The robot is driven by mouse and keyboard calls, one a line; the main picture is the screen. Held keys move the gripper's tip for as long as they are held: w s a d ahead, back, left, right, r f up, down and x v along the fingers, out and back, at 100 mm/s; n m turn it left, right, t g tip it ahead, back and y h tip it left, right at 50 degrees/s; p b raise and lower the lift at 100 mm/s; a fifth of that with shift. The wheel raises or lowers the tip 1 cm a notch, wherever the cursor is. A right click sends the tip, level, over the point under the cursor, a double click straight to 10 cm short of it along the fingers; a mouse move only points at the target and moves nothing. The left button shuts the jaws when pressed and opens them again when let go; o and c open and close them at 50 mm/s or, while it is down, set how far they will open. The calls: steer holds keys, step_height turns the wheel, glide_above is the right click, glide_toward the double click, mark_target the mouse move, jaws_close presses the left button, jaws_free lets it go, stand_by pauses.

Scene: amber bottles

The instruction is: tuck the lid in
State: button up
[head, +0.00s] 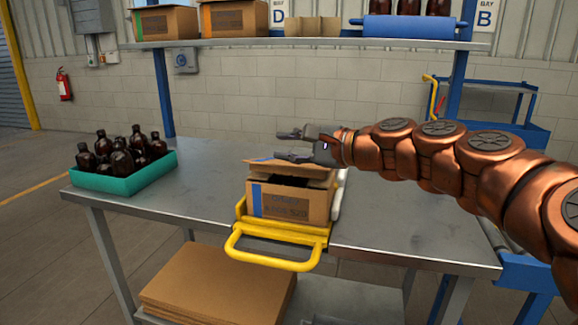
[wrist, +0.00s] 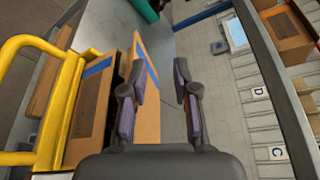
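A cardboard box (head: 290,201) with a blue stripe stands in a yellow-framed holder (head: 243,231) on the metal table. Its top is partly open, with a dark gap at the front. A lid flap (head: 274,164) at the back is tilted up. My gripper (head: 285,145) is just above and behind the flap, fingers apart and pointing left. The box (wrist: 90,108) lies to the left.
A teal tray (head: 125,182) of amber bottles (head: 122,160) stands at the table's left end. The table (head: 390,225) is bare on the right. A shelf (head: 330,43) with boxes and a blue roller runs above the back. Flat cardboard (head: 215,285) lies below.

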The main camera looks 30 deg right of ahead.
steer(key=shift+r, duration=1.1)
